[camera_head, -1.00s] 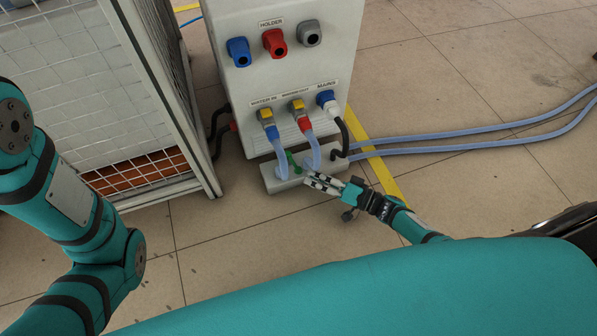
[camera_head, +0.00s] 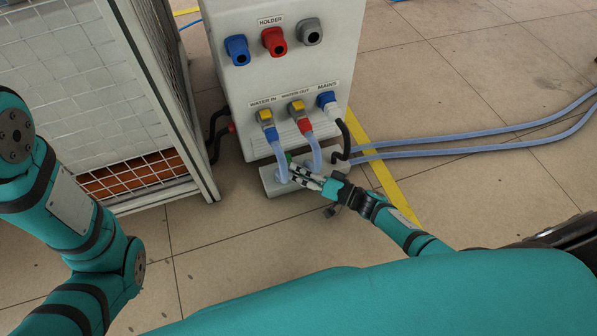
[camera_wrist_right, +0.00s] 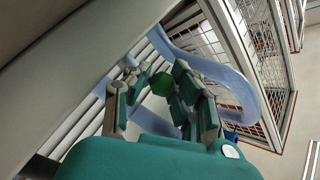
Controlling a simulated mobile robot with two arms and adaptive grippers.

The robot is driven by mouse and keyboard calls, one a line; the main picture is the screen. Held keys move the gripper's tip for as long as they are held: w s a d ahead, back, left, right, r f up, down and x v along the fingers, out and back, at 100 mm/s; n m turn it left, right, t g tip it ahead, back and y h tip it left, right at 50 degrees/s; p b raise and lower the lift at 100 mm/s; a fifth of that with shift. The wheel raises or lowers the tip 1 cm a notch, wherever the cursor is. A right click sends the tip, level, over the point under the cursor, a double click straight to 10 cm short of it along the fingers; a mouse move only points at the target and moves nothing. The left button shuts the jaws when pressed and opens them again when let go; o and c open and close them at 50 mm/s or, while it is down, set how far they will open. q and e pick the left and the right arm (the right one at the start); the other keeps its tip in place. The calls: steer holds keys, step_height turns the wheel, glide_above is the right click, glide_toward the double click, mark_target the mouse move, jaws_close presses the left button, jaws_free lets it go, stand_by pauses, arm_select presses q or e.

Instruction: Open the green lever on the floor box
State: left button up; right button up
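The floor box (camera_head: 270,184) is a low pale box on the floor at the foot of the white cabinet. Its green lever (camera_head: 289,158) shows as a small green piece, partly hidden by my right gripper (camera_head: 297,173). In the right wrist view, the green lever (camera_wrist_right: 161,84) shows end-on, between the two spread fingers of my right gripper (camera_wrist_right: 157,90). The fingers look apart from it, with gaps on both sides. I cannot tell how deep between the fingers the lever lies. My left gripper is out of view; only my left arm shows.
The white cabinet (camera_head: 240,90) stands behind the box, with blue hoses (camera_head: 279,158) and a black mains cable (camera_head: 345,140) coming down close to my right gripper. A mesh cage (camera_head: 110,90) stands to the left. The floor in front is clear.

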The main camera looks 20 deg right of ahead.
steer(key=shift+r, duration=0.15)
jaws_close()
steer(key=shift+a+r+m+t+h+p, duration=0.4)
steer(key=shift+m+h+p, duration=0.1)
steer(key=shift+p, duration=0.6)
steer(key=shift+f+m+t+h+p, duration=0.1)
steer(key=shift+m+t+h+p, duration=0.2)
steer(key=shift+t+h+p, duration=0.15)
steer(key=shift+a+f+h, duration=0.1)
steer(key=shift+h, duration=0.15)
steer(key=shift+f, duration=0.1)
steer(key=o, duration=0.8)
jaws_free()
